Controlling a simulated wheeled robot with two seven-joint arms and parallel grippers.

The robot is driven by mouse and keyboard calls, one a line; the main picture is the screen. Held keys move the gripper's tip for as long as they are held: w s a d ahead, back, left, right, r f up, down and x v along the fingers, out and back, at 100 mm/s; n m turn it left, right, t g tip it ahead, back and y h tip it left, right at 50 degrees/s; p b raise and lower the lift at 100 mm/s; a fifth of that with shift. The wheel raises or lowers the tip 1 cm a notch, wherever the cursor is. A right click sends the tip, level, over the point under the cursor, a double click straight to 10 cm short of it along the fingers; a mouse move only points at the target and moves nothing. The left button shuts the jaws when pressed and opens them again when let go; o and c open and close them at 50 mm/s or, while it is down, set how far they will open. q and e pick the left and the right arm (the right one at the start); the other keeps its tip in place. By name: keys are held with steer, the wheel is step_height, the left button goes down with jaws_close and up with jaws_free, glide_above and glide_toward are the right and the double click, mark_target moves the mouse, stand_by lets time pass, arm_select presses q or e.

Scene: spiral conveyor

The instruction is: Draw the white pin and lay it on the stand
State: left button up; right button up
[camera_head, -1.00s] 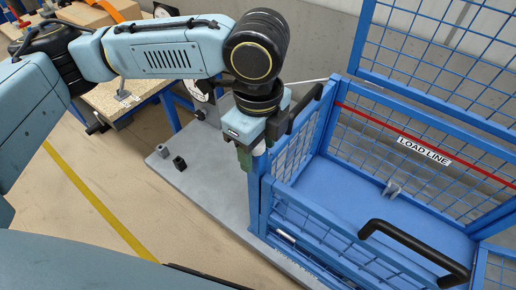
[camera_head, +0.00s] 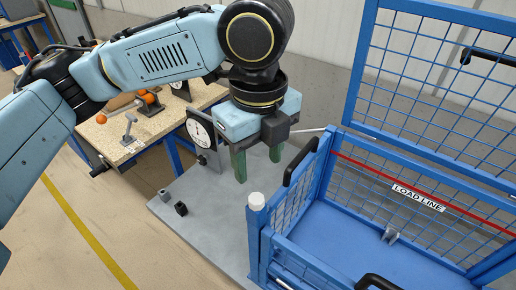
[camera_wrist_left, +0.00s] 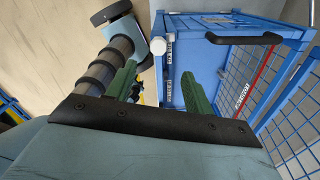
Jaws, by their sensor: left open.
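The white pin (camera_head: 257,200) shows as a round white head at the top of the blue corner post of the cage. It also shows in the left wrist view (camera_wrist_left: 158,46), beyond the fingertips. My left gripper (camera_head: 258,170) points down with its green fingers apart and empty. In the head view it appears above and behind the pin, apart from it. The wrist view shows its fingers (camera_wrist_left: 158,82) with a clear gap. I cannot tell surely which thing is the stand; two small dark blocks, one of them here (camera_head: 181,208), sit on the grey base plate (camera_head: 215,210).
The blue mesh cage (camera_head: 340,235) with black handles and a "LOAD LINE" label (camera_head: 418,198) fills the right. A round dial (camera_head: 200,132) stands behind the plate. A workbench (camera_head: 110,132) with orange items is at left. Floor at lower left is clear.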

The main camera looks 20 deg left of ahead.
mark_target(258, 197)
arm_select(q)
step_height(258, 197, down, 13)
steer(key=m+p, duration=0.7)
steer(key=m, duration=0.7)
steer(key=shift+w+a+f+m, duration=0.1)
steer(key=shift+m, duration=0.3)
steer(key=c, duration=1)
steer(key=o, duration=1)
